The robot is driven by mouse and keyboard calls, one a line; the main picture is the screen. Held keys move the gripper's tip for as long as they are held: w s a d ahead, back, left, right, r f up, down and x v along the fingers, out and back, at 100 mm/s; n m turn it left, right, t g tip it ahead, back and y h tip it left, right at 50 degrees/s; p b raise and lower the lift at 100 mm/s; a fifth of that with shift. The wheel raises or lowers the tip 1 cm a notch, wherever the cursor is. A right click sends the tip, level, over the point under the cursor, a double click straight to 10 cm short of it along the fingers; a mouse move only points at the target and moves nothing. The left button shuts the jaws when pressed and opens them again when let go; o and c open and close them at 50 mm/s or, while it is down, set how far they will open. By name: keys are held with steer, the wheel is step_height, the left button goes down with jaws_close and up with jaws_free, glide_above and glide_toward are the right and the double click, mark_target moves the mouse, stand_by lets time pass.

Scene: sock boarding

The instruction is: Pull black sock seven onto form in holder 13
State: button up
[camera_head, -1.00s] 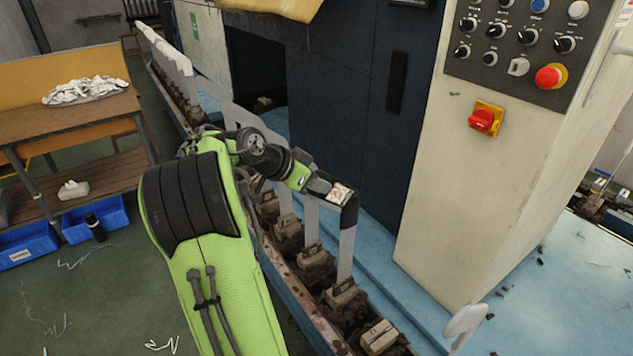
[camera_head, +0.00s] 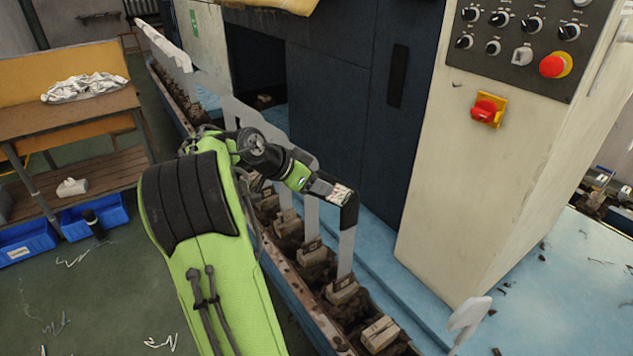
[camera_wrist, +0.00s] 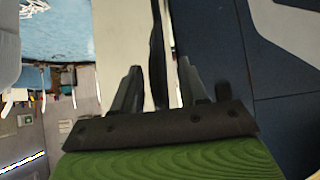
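The black sock (camera_head: 349,214) covers the upper end of an upright pale form (camera_head: 346,252) in the row of holders. The lower part of this form is bare down to its holder (camera_head: 342,291). My gripper (camera_head: 331,190) is at the top of this form, beside the sock. In the wrist view a narrow black strip, apparently the sock (camera_wrist: 157,50), runs between the two fingers of my gripper (camera_wrist: 160,75). Pale gaps show on both sides of the strip, so the fingers look open around it. Holder numbers are not readable.
More pale forms (camera_head: 311,218) stand in the row to the left. A dark blue machine (camera_head: 340,90) is behind, with a cream control cabinet (camera_head: 425,210) close at the right. A bench (camera_head: 65,118) with pale cloth and blue bins (camera_head: 28,242) stand at left.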

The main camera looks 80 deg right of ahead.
steer(key=shift+o, duration=0.4)
steer(key=p+v, duration=0.5)
steer(key=v, duration=1)
steer(key=shift+w+a+r, duration=0.2)
steer(key=shift+w+a, duration=0.05)
steer(key=shift+w, duration=0.05)
